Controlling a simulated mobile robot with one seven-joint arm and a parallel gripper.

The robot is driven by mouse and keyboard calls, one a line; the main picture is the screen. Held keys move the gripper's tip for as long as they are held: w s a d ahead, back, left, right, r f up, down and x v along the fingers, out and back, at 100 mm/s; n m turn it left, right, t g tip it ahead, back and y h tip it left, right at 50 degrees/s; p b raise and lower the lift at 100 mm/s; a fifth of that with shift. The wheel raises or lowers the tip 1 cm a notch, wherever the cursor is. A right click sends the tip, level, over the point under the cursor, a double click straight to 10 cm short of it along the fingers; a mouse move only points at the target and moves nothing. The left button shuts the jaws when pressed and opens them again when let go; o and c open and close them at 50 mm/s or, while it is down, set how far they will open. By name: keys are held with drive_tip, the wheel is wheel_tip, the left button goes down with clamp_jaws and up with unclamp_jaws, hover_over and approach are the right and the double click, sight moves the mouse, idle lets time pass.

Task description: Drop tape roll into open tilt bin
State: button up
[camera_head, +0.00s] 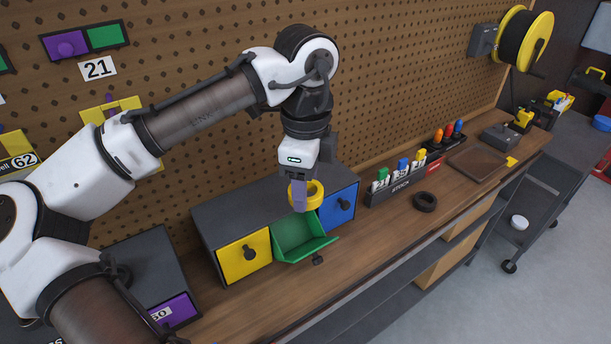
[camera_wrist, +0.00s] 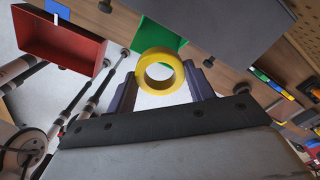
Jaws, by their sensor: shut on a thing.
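The tape roll (camera_head: 316,195) is a yellow ring, and it also shows in the wrist view (camera_wrist: 160,72). My gripper (camera_head: 300,197) is shut on the tape roll, with fingers beside it in the wrist view (camera_wrist: 163,84). The open tilt bin (camera_head: 298,236) is green and tipped outward in the dark cabinet, between a yellow bin and a blue bin. The roll is held above the bin, near its back and right side. The green bin also shows in the wrist view (camera_wrist: 158,38), beyond the roll. The inside I can see looks empty.
The yellow bin (camera_head: 244,258) and blue bin (camera_head: 339,207) are closed. A black ring (camera_head: 425,202) lies on the bench to the right, below a stock rack (camera_head: 402,180). A pegboard (camera_head: 400,80) stands behind. In the wrist view, a red tray (camera_wrist: 62,45) is at upper left.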

drive_tip(key=shift+f+b, duration=2.5)
drive_tip(key=shift+b, duration=0.05)
drive_tip(key=o, duration=1.1)
drive_tip(key=shift+c, duration=0.2)
drive_tip(key=shift+r, duration=0.1)
wheel_tip(320, 180, up, 14)
